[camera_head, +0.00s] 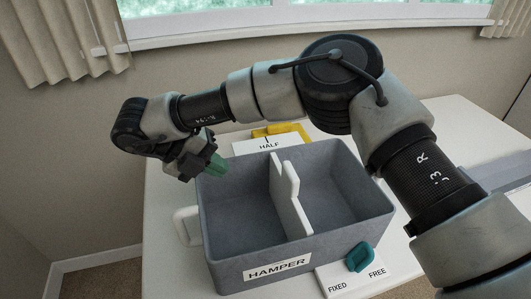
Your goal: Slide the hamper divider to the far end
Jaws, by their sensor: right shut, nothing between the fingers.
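The grey hamper (240,240) stands on the white table, with a HAMPER label on its front wall. A white upright divider (288,200) crosses it near the middle, leaving a space on each side. My right gripper (216,166) is shut and empty, with green fingertips, above the hamper's back left corner. It is apart from the divider, to its left. My left gripper is not in view.
A teal knob (359,257) sits on a white plate marked FIXED and FREE at the hamper's front right; its setting is unclear. A white handle (184,227) is on the hamper's left side. Behind it are a HALF card (268,147) and a yellow piece (282,131).

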